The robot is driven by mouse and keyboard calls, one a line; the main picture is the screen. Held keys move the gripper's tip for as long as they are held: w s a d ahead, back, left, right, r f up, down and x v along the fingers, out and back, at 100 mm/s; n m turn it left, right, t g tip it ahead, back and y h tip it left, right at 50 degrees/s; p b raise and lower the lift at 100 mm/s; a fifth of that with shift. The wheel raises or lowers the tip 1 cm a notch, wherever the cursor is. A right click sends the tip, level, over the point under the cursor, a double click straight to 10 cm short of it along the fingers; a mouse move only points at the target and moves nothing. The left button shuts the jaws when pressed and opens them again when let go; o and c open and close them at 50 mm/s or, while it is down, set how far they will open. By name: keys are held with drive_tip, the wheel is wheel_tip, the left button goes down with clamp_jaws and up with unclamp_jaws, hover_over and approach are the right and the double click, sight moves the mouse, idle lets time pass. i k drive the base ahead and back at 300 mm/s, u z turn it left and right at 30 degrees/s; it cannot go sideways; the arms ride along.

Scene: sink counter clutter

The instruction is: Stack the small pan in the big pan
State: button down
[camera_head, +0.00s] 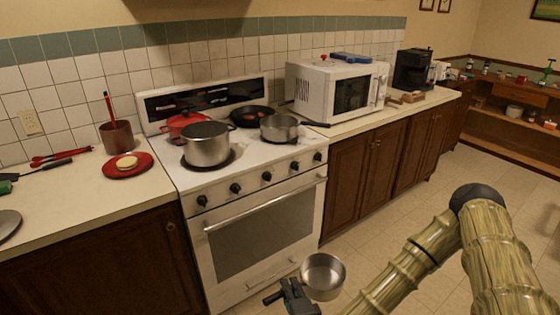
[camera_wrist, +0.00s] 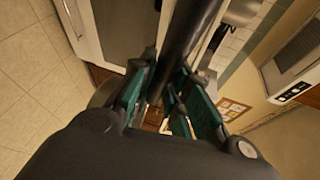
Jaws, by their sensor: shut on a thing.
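The small pan (camera_head: 322,278), steel and empty, is off the stove, in front of the oven's lower right corner. My gripper (camera_head: 283,292) is at its left and is shut on its handle. In the wrist view the teal jaws (camera_wrist: 163,88) close around the dark handle (camera_wrist: 188,35); the bowl is not clearly seen there. A wider steel pan (camera_head: 280,134), apparently the big pan, stands on the stove's front right with its dark handle pointing right. Its inside looks empty.
The stove (camera_head: 262,240) also bears a tall steel pot (camera_head: 208,152), a red pot (camera_head: 183,122) and a black frying pan (camera_head: 250,116). A white microwave (camera_head: 312,92) stands right of the stove. The floor at right is clear.

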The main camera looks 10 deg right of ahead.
sight(271, 139)
drive_tip(key=i, duration=0.85)
drive_tip(key=u, duration=0.05)
